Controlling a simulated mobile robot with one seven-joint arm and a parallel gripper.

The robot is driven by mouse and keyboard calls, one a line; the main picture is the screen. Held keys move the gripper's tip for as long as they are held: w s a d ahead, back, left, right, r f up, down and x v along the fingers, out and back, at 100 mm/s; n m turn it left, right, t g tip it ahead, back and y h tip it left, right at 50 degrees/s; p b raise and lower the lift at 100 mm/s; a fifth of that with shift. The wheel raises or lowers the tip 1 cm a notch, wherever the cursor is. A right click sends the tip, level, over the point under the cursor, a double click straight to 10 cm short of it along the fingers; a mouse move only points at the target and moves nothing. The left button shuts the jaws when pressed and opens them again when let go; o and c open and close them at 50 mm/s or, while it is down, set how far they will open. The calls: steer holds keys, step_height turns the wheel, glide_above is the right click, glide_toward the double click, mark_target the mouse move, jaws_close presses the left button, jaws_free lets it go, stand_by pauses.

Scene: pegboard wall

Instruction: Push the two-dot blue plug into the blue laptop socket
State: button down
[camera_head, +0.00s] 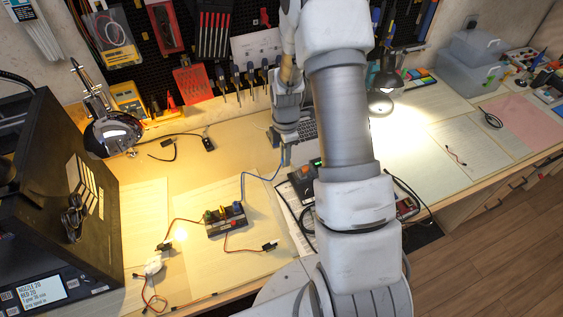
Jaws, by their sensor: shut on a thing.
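My gripper (285,152) points down over the middle of the workbench, left of my arm's big links. A blue cable (262,177) runs up to its fingertips, and the gripper is shut on the blue plug at that end. The plug is too small and covered to show its dots. The cable's other end goes to a small dark box (227,224) with coloured parts on top. A laptop (308,130) shows only as a strip of dark keys beside the gripper, mostly behind my arm. Its blue socket cannot be made out, nor whether the plug touches it.
A black printer-like machine (60,190) stands at left. Red leads and small parts surround the box. A lit lamp (384,85) and grey bins (465,70) stand right. Bare bench lies left of the gripper.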

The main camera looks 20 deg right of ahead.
steer(key=w+d+f+b, duration=0.1)
steer(key=w+d+b, duration=0.15)
steer(key=w, duration=0.65)
steer(key=w+d+f+b, duration=0.15)
steer(key=w+b, duration=0.25)
steer(key=w, duration=0.5)
steer(key=shift+w+a+f+b, duration=0.1)
steer(key=shift+f+b, duration=0.45)
steer(key=shift+f, duration=0.85)
steer(key=shift+w+f+b, duration=0.1)
steer(key=shift+f+b, duration=0.4)
steer(key=shift+f, duration=0.85)
steer(key=shift+f+b, duration=0.9)
steer(key=shift+f, duration=0.05)
steer(key=c, duration=0.8)
jaws_free()
steer(key=shift+o, duration=0.2)
steer(key=shift+r, duration=0.1)
steer(key=shift+r+p, duration=1.25)
steer(key=shift+r, duration=1.2)
